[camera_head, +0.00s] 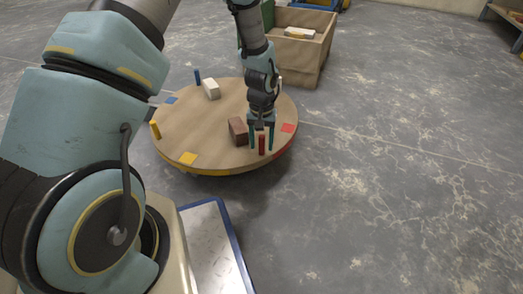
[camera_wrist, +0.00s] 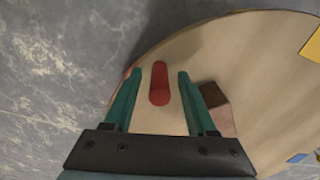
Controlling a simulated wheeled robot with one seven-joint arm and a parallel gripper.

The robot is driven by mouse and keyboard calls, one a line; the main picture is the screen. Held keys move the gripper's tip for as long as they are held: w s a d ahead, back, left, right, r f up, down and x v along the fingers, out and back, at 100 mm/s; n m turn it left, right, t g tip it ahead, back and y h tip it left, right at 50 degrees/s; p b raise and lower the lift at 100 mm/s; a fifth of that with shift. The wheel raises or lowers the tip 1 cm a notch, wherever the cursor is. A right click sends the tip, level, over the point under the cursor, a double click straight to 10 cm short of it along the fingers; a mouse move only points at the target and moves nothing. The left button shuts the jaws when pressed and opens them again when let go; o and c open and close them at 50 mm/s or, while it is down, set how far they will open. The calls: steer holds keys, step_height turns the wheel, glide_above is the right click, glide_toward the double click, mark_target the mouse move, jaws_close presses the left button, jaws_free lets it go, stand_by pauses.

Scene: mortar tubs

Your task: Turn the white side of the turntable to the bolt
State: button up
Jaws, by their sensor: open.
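The round wooden turntable (camera_head: 200,135) stands on the floor with coloured patches at its rim. Its red patch (camera_head: 289,128) is at the right, yellow (camera_head: 187,158) at the front and blue (camera_head: 170,100) at the back left. No white patch is clearly visible; my arm covers the back right rim. My gripper (camera_head: 261,143) is open and points down at the red peg (camera_head: 262,147). In the wrist view the red peg (camera_wrist: 159,84) stands between the two fingers, apart from both. I cannot make out a bolt.
A brown block (camera_head: 238,131) lies just left of my gripper on the turntable. A cream block (camera_head: 211,89), a blue peg (camera_head: 197,76) and a yellow peg (camera_head: 155,130) are also on it. A tan bin (camera_head: 304,58) stands behind. The floor at the right is clear.

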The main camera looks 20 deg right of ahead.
steer(key=shift+f, duration=0.75)
steer(key=shift+c, duration=0.4)
jaws_close()
stand_by(0.5)
